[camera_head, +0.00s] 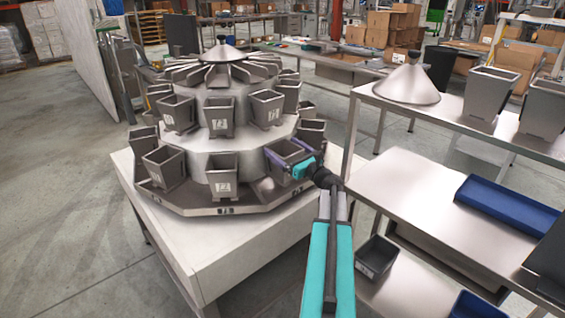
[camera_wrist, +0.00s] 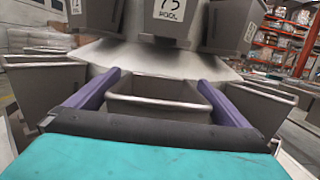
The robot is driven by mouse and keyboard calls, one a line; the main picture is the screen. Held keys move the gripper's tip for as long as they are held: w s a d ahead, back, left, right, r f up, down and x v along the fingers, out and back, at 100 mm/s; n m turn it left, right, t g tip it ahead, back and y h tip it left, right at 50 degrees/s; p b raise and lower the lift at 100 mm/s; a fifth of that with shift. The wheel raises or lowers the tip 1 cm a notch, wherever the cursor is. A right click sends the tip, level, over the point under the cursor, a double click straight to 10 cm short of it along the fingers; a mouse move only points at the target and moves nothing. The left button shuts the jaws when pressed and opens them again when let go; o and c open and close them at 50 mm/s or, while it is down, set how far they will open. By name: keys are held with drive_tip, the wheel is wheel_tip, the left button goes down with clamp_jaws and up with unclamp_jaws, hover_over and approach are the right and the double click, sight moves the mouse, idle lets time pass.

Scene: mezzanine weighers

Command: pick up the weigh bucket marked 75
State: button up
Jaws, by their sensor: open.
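My gripper (camera_head: 287,152) is open at the lower ring of buckets on the round weigher, at its right front. In the wrist view, the purple fingers of my gripper (camera_wrist: 160,80) stand on either side of a grey open-topped bucket (camera_wrist: 155,88). The gripper body hides this bucket's front face, so I cannot read its mark. I cannot tell whether the fingers touch it. Above and behind it, an upper-ring bucket (camera_wrist: 172,18) carries a label reading 75 POOL. In the head view the gripped-at bucket (camera_head: 287,147) is partly covered by my gripper.
Neighbouring lower-ring buckets stand close on the left (camera_wrist: 45,88) and right (camera_wrist: 262,100). The weigher sits on a white plinth (camera_head: 240,240). A steel bench (camera_head: 420,190) with a blue tray (camera_head: 508,208) stands at the right. Grey floor (camera_head: 60,180) is clear at the left.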

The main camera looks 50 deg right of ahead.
drive_tip(key=shift+c, duration=0.3)
drive_tip(key=c, duration=1.8)
drive_tip(key=shift+c, duration=0.2)
drive_tip(key=shift+r, duration=0.25)
